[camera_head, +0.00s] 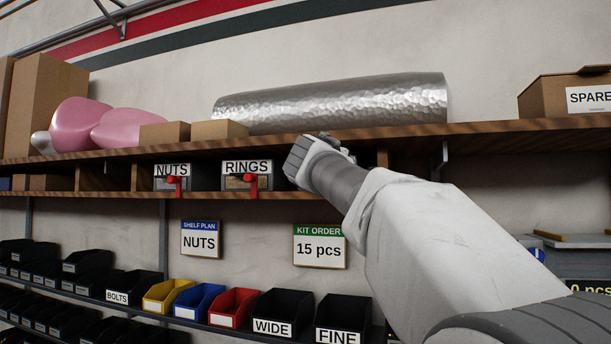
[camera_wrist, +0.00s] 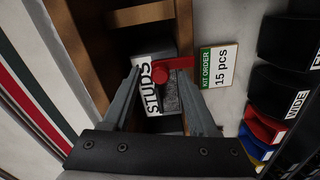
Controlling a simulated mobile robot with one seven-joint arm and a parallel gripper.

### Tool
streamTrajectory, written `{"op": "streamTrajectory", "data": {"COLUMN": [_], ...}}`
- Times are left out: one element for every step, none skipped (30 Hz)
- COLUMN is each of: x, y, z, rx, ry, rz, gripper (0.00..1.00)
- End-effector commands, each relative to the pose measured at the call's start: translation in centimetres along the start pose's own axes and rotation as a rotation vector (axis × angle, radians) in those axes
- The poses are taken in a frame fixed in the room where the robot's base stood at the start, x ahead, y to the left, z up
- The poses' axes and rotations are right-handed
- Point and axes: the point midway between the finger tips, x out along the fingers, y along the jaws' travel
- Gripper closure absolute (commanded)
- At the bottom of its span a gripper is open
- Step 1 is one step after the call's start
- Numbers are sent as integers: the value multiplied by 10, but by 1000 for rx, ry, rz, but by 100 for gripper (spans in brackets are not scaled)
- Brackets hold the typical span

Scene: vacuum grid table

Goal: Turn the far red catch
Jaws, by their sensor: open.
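In the wrist view a red catch (camera_wrist: 174,64) sits on the front of a drawer labelled STUDS (camera_wrist: 152,100). My gripper (camera_wrist: 158,77) is open, with its fingers on either side of the drawer front and the catch between their tips. I cannot tell whether they touch it. In the head view my gripper (camera_head: 308,152) is at the shelf right of the RINGS drawer and hides the STUDS drawer. Two more red catches hang on the NUTS drawer (camera_head: 172,184) and the RINGS drawer (camera_head: 246,184): the NUTS catch (camera_head: 175,181) and the RINGS catch (camera_head: 251,182).
The upper shelf (camera_head: 400,132) runs above the drawers and carries a silver roll (camera_head: 330,102), pink bundles (camera_head: 90,125) and cartons. A KIT ORDER sign (camera_head: 319,246) hangs below my gripper. Several bins stand lower, including a red bin (camera_head: 233,307).

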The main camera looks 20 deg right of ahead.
Motion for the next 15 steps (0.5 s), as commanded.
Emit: {"op": "streamTrajectory", "data": {"x": [-1, -3, -5, -8, -12, -19, -24, -30, -40, -47, -55, -64, -72, -80, -90], "y": [0, -1, -1, -2, -2, -2, -3, -3, -3, -4, -3, -4, -3, -3, -3], "z": [0, 0, 0, 0, 0, 0, 0, 0, 0, 0, 0, 1, 0, 0, 1], "rx": [0, 0, 0, 1, 1, 1, 1, 1, 2, 2, 3, 2, 3, 3, 2], "ry": [0, 0, 1, 1, 2, 2, 2, 3, 5, 5, 5, 4, 5, 5, 5], "rz": [0, 0, 0, 0, 1, 1, 1, 1, 2, 1, 2, 1, 2, 2, 2], "gripper": [41, 41, 41, 41, 41, 41, 41, 41, 41, 41, 41, 41, 41, 41, 41]}}
